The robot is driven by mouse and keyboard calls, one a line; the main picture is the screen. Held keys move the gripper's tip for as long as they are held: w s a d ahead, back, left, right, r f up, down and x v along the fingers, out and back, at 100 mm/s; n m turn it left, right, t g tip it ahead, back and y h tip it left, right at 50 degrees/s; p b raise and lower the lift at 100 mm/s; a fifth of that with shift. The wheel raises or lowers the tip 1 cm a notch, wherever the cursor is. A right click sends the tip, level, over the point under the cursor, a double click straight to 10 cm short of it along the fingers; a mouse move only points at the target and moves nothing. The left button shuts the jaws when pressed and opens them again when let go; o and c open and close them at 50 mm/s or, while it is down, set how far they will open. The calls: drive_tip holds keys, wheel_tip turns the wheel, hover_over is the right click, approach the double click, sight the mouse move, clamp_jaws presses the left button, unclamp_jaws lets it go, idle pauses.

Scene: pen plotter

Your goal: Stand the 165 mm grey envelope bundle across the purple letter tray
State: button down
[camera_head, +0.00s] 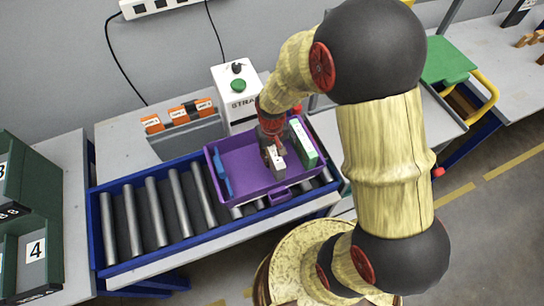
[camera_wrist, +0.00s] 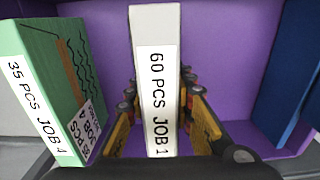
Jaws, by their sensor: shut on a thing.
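The purple letter tray (camera_head: 238,160) sits on the roller conveyor. My gripper (camera_head: 270,135) is over the tray, pointing down, and is shut on a light grey envelope bundle (camera_head: 276,162). In the wrist view the bundle (camera_wrist: 157,60), labelled "60 PCS JOB 1", stands between the two fingers (camera_wrist: 160,105). The bundle is on edge within the tray's outline, apart from the side walls. I cannot tell whether its bottom touches the tray floor. A green bundle (camera_head: 303,143) stands at the tray's right side; it is at the left in the wrist view (camera_wrist: 62,75), labelled "35 PCS JOB 4".
A blue piece (camera_head: 221,172) stands at the tray's left wall, with bare purple floor between it and the grey bundle. A white box with a green button (camera_head: 238,100) and a grey holder with orange-topped items (camera_head: 185,138) stand behind. Green bins (camera_head: 40,235) are at far left.

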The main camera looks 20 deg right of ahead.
drive_tip(key=c, duration=1.6)
unclamp_jaws()
drive_tip(key=shift+o, duration=0.3)
drive_tip(key=shift+r, duration=0.1)
wheel_tip(320, 180, up, 12)
drive_tip(key=p, duration=0.3)
drive_tip(key=shift+r, duration=0.1)
drive_tip(key=s+r+t, duration=0.2)
drive_tip(key=s+r, duration=0.5)
drive_tip(key=r, duration=0.3)
drive_tip(key=s+r+t, duration=0.3)
drive_tip(key=s+r, duration=0.4)
drive_tip(key=r, duration=0.4)
drive_tip(key=shift+r+t, duration=0.2)
drive_tip(key=shift+t, duration=0.1)
